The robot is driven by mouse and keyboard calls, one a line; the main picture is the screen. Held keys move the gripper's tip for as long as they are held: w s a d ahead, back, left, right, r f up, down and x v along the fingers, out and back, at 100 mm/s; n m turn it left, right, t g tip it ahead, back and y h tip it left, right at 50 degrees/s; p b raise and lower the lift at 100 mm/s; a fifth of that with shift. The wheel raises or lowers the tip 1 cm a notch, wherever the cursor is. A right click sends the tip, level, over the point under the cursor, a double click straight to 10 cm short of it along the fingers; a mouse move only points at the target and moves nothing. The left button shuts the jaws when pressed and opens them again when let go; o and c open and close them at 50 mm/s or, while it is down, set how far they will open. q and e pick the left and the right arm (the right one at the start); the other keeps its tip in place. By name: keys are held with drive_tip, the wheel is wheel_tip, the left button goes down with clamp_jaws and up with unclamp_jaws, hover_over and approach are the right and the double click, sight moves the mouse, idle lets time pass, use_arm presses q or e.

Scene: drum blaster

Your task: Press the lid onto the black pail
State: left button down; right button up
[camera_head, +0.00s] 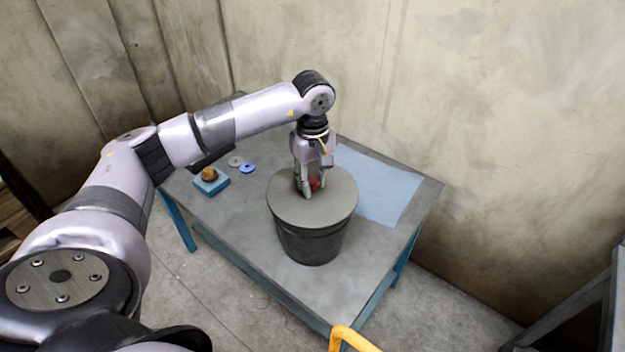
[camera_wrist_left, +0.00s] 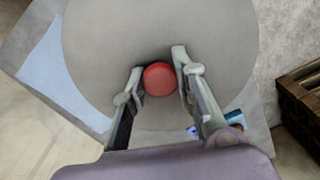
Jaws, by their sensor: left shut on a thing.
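The black pail (camera_head: 312,245) stands upright on the table. The round grey lid (camera_head: 335,205) lies over the top of the pail; it also fills much of the left wrist view (camera_wrist_left: 230,40). A red knob (camera_wrist_left: 159,79) sits on the lid. My left gripper (camera_head: 309,190) points down over the lid and is shut on the red knob, with a finger on each side of it. Whether the lid is fully seated around the whole rim cannot be told. My right gripper is not in view.
The grey table (camera_head: 225,215) has a light blue mat (camera_head: 375,185) at its back right. A small blue block with an orange-brown thing on it (camera_head: 210,181), a grey disc (camera_head: 235,161) and a blue disc (camera_head: 248,168) lie left of the pail. A yellow rail (camera_head: 350,338) shows at the front.

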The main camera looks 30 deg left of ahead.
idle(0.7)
use_arm(q)
drive_tip(key=c, duration=1.2)
unclamp_jaws()
drive_tip(key=shift+r, duration=0.1)
wheel_tip(320, 180, up, 12)
drive_tip(key=shift+f, duration=0.1)
drive_tip(key=shift+c, duration=0.5)
